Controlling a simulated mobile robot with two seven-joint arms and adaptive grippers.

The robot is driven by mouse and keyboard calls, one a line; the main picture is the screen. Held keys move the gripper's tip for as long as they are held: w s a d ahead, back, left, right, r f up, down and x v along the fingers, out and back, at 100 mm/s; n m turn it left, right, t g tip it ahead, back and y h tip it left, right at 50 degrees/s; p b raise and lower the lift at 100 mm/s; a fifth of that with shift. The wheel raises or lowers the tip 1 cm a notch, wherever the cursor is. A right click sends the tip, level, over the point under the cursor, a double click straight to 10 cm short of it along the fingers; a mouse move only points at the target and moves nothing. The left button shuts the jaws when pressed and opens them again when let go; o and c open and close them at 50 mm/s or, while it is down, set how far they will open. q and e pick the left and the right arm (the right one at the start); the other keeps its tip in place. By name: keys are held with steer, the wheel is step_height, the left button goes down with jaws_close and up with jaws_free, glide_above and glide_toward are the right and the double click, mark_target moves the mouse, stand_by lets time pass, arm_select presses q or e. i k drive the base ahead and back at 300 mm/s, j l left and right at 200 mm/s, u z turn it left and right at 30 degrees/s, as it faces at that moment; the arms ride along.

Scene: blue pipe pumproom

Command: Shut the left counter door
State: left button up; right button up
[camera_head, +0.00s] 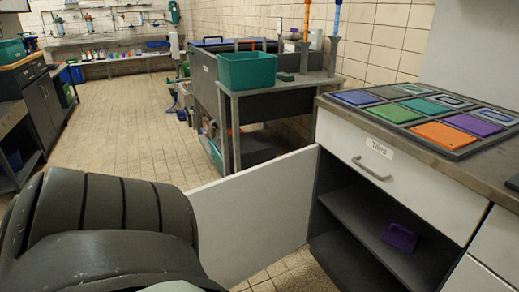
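The left counter door (258,213) is a plain white panel and stands wide open. It is hinged at the left edge of the cabinet opening and swings out to the left. Its far left end is hidden behind a dark ridged part of my own body at lower left. The counter (483,187) has a grey top and a white drawer (405,180) labelled "Tiles" above the opening, which is shut. Neither of my grippers shows, so contact with the door cannot be seen.
A purple object (399,236) lies on the dark shelf (366,222) inside the cabinet. Coloured tiles lie in a tray (456,153) on the counter. A teal bin (246,70) stands on a grey bench behind the door. The tiled floor (130,130) at left is clear.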

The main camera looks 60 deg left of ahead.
mark_target(248, 219)
steer(key=k+j, duration=0.3)
steer(key=j, duration=0.15)
steer(key=k+j, duration=0.3)
steer(key=j, duration=0.2)
steer(key=k+j, duration=0.3)
steer(key=j, duration=0.15)
steer(key=k+j+z, duration=0.1)
steer(key=k+j, duration=0.2)
steer(key=j, duration=0.15)
steer(key=k+j, duration=0.1)
steer(key=j, duration=0.5)
steer(key=k+j, duration=0.1)
steer(key=j, duration=0.45)
